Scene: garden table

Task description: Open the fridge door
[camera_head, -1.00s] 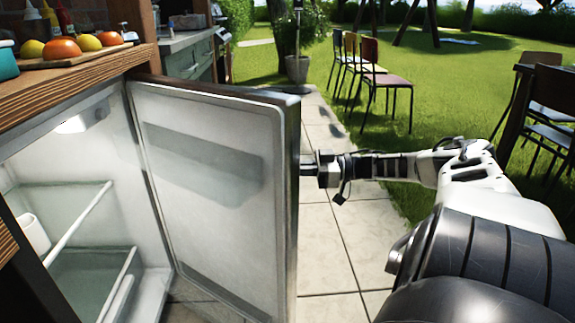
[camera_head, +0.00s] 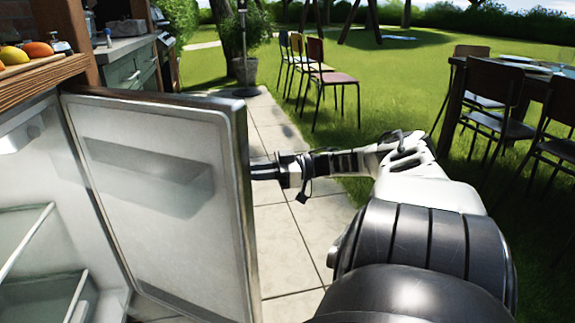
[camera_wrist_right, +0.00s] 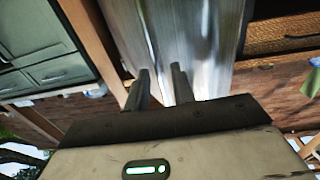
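The fridge door (camera_head: 165,170) stands wide open in the head view, its pale inner side with a door shelf facing me. The fridge interior (camera_head: 35,240) shows at the left with glass shelves. My right gripper (camera_head: 262,172) is at the outer side of the door, near its free edge; the fingertips are partly hidden by that edge. In the right wrist view, my two dark fingers (camera_wrist_right: 161,75) point at the silvery outer face of the door (camera_wrist_right: 190,40), with a gap between them. I see no handle between them. My left gripper is not in view.
A wooden counter (camera_head: 40,82) above the fridge holds fruit. Green cabinets (camera_head: 130,68) stand behind. Chairs (camera_head: 330,80) and a dark table (camera_head: 510,75) stand on the lawn. The paving (camera_head: 290,235) right of the door is clear.

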